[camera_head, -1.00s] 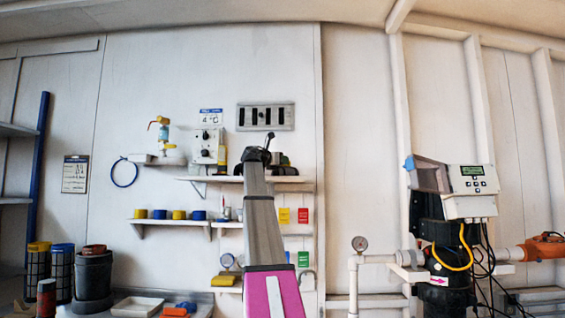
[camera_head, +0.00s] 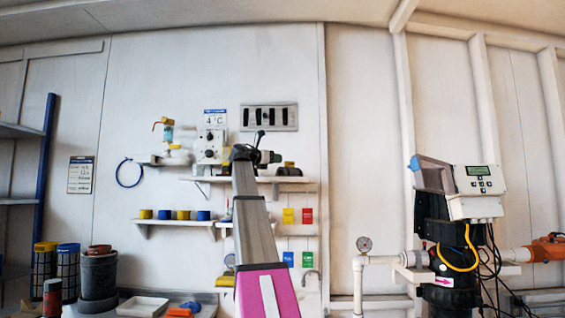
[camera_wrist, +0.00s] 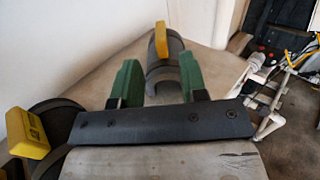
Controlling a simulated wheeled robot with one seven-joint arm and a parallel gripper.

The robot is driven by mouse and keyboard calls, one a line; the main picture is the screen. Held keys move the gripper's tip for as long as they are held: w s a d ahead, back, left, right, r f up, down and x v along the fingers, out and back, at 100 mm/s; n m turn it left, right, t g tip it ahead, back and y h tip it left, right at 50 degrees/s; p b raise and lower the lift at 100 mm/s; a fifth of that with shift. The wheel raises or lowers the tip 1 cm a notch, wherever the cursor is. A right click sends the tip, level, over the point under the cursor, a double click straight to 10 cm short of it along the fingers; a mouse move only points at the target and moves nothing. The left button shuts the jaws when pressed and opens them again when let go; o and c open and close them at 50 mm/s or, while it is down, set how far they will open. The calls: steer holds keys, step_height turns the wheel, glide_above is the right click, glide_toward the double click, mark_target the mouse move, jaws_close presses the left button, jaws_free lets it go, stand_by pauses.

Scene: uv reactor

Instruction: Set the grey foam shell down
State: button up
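The grey foam shell (camera_wrist: 164,75), a half-pipe shape with a yellow tab on top, lies on the shelf surface ahead of my gripper in the wrist view. In the head view the shell (camera_head: 289,170) is small and dark on the upper wall shelf. My gripper (camera_wrist: 160,84) has its two green fingers spread, with a gap between them, and they look clear of the shell. In the head view my gripper (camera_head: 267,157) is left of the shell and a little above the shelf. A second dark shell with a yellow tab (camera_wrist: 29,133) is at left in the wrist view.
The upper shelf (camera_head: 300,180) carries my gripper's surroundings, with a wall (camera_wrist: 60,45) on its left side in the wrist view. A lower shelf (camera_head: 175,222) holds blue and yellow caps. The reactor with its control box (camera_head: 478,183) stands at right.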

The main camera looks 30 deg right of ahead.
steer(key=shift+v, duration=2.3)
